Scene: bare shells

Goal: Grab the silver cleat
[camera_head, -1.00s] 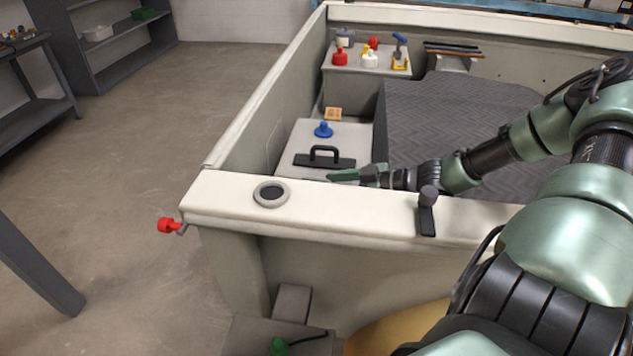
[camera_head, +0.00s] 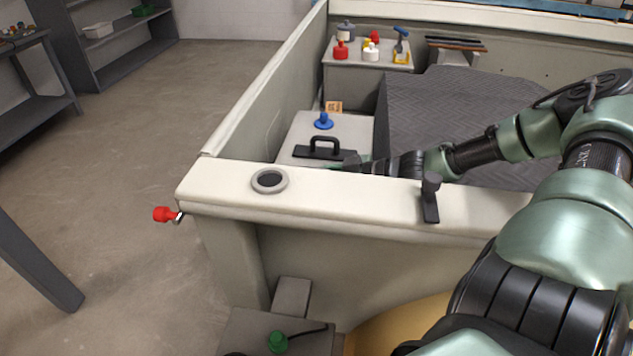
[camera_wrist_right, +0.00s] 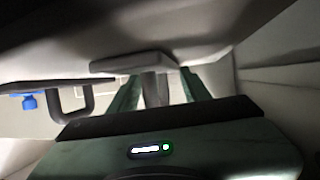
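In the right wrist view a dull grey piece, apparently the silver cleat (camera_wrist_right: 155,88), shows a flat bar on a short stalk. My right gripper (camera_wrist_right: 160,88) is open, its green fingers on either side of the stalk; I cannot tell whether they touch it. In the head view my right gripper (camera_head: 350,166) is low behind the pale front rail, beside a black handle on a plate (camera_head: 318,151), and its fingertips are largely hidden. The grey piece cannot be made out there. My left gripper is not in view.
The pale rail (camera_head: 350,198) carries a round ring (camera_head: 269,181) and a dark upright fitting (camera_head: 430,197). A blue knob (camera_head: 323,122) stands on the pale box behind. Red, white and yellow items stand on the far box (camera_head: 352,78). A ribbed dark cover (camera_head: 450,115) lies right.

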